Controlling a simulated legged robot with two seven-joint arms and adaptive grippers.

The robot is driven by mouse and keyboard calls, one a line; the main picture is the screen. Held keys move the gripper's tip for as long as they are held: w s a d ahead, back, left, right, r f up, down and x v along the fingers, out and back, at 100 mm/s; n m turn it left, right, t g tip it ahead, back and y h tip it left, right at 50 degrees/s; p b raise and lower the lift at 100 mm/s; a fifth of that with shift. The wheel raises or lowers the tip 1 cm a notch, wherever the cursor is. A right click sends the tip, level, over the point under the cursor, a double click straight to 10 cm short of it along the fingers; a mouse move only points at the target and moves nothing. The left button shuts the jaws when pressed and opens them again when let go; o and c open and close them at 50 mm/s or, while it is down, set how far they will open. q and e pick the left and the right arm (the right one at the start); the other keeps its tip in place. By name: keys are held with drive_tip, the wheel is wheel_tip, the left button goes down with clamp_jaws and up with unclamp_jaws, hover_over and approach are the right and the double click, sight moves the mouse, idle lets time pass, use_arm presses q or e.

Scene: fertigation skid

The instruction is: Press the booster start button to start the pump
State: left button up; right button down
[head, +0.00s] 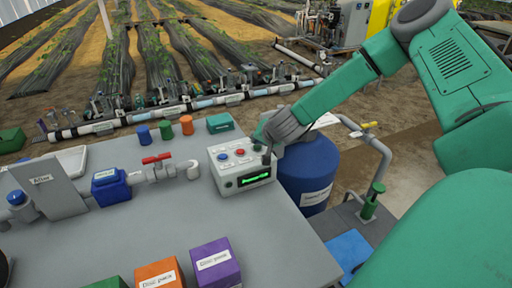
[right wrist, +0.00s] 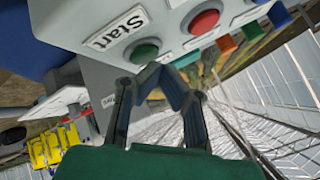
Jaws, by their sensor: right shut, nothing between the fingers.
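A light grey control box (head: 232,180) with a lit green display (head: 255,178) stands at the table's right edge. On its top are a blue button (head: 222,156) and a red button (head: 240,152). In the right wrist view, a green button (right wrist: 145,52) sits beside the "Start" label (right wrist: 117,28), with the red button (right wrist: 204,21) to its right. My right gripper (head: 267,156) is shut and empty over the box's right end. Its fingertips (right wrist: 166,74) appear just below the green button; I cannot tell whether they touch it. In the head view the gripper hides the green button. My left gripper is not in view.
Left of the box are a pipe with a red-handled valve (head: 157,158) and a blue block (head: 110,187). Orange (head: 160,274) and purple (head: 215,264) boxes stand at the table's front. A blue drum (head: 306,172) stands right of the box. The table's middle is clear.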

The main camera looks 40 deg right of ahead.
drive_tip(key=shift+d+f, duration=0.45)
drive_tip(key=shift+d, duration=0.1)
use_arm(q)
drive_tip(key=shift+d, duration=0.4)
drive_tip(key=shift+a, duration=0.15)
use_arm(e)
drive_tip(key=shift+a+r, duration=0.1)
drive_tip(key=shift+a, duration=0.15)
drive_tip(key=shift+a+r, duration=0.15)
drive_tip(key=shift+r, duration=0.2)
drive_tip(key=shift+r+p, duration=0.4)
drive_tip(key=shift+p, duration=0.15)
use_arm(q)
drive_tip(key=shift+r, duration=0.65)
